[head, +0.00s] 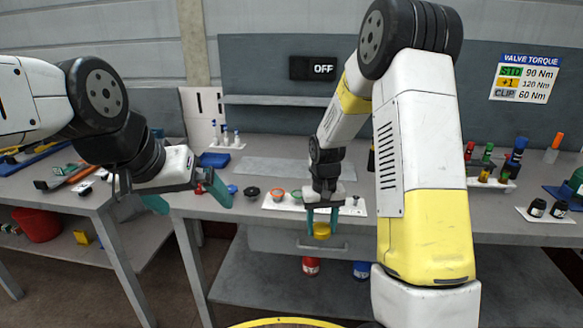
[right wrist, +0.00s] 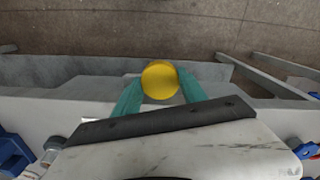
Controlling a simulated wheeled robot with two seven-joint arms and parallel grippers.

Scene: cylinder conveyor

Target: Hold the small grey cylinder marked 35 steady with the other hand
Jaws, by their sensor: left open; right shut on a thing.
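My right gripper (head: 322,222) is shut on a yellow round-ended thing (head: 321,231), which hangs between its teal fingers at the bench's front edge. In the right wrist view the yellow thing (right wrist: 160,80) shows as a round face between the fingertips, with floor beyond it. My left gripper (head: 187,197) is open and empty, with its fingers spread, at the left end of the bench, well apart from the right gripper. I cannot make out a grey cylinder marked 35; no such marking is readable in either view.
A white tray (head: 283,203) with ring-shaped items lies on the bench beside the right gripper. A dark round piece (head: 251,192) and a blue bin (head: 213,160) are nearby. Red (head: 311,266) and blue (head: 361,270) containers stand below. The grey mat (head: 270,168) is bare.

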